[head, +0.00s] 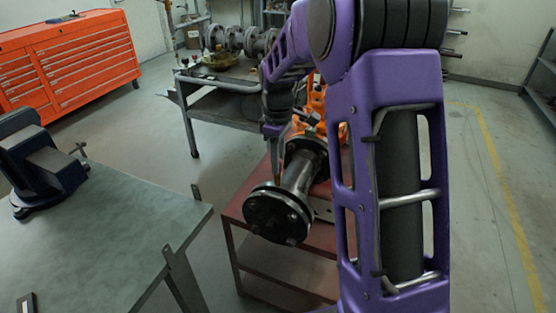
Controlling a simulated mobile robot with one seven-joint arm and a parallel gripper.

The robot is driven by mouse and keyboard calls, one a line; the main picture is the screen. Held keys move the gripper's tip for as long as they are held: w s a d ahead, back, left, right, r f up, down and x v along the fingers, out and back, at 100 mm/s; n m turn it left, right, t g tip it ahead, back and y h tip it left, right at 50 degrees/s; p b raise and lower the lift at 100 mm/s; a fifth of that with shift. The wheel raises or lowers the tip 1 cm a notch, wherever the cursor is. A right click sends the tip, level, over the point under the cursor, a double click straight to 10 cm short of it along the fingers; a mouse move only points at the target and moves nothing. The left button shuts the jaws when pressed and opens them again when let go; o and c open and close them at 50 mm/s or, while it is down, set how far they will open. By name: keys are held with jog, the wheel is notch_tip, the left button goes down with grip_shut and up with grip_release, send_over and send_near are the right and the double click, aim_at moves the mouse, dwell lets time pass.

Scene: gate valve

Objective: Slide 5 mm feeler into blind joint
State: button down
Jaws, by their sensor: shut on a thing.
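The blind joint (277,214) is the dark bolted round flange pair at the near end of a grey pipe spool, which lies on a red stand and points toward me. My purple arm comes from the right and bends over behind the spool. My gripper (272,132) points down just left of the far flange, beyond the blind joint and apart from it. It is shut on a thin piece, seemingly the feeler, showing as a small tan strip (281,153) below the fingers. The fingertips are small and dark, and the feeler's far end is unclear. Part of the valve is hidden by my arm.
The red stand (250,240) carries the orange valve (315,100) and spool. A green-topped bench (110,235) with a blue vise (45,165) stands at left. A grey cart (215,85) with pipe parts is behind, and an orange tool chest (65,60) is back left.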

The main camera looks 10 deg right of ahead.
aim_at(278, 186)
jog(key=shift+f+b, duration=1.7)
jog(key=shift+f, duration=1.5)
jog(key=c, duration=0.6)
grip_release()
jog(key=shift+r, duration=0.1)
notch_tip(278, 186, up, 17)
jog(key=p, duration=0.2)
jog(key=shift+r+p, duration=0.2)
jog(key=shift+p, duration=0.1)
